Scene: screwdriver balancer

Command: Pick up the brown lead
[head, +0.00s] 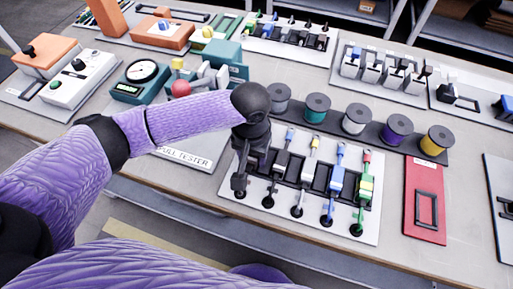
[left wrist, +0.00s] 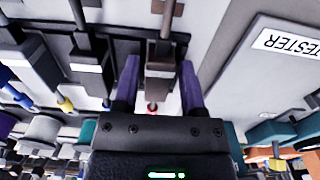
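A brown-grey lead (left wrist: 160,62) with a brown stem and a small red tip lies in a slot of the white lead rack (left wrist: 215,28), nearest the tester plate. My left gripper (left wrist: 160,92) is open, with one purple finger on each side of this lead and narrow gaps showing. In the head view my left gripper (head: 243,172) is over the left end of the rack (head: 268,200) and hides most of that lead. Several other leads stand in the row to the right, among them a blue one (head: 337,180) and a green-yellow one (head: 365,190). My right gripper is not in view.
A row of spools (head: 317,107) stands behind the rack. The pull tester's labelled plate (head: 190,150) lies left of it, under my left arm. A red tray (head: 424,205) is to the right. The table's front strip is clear.

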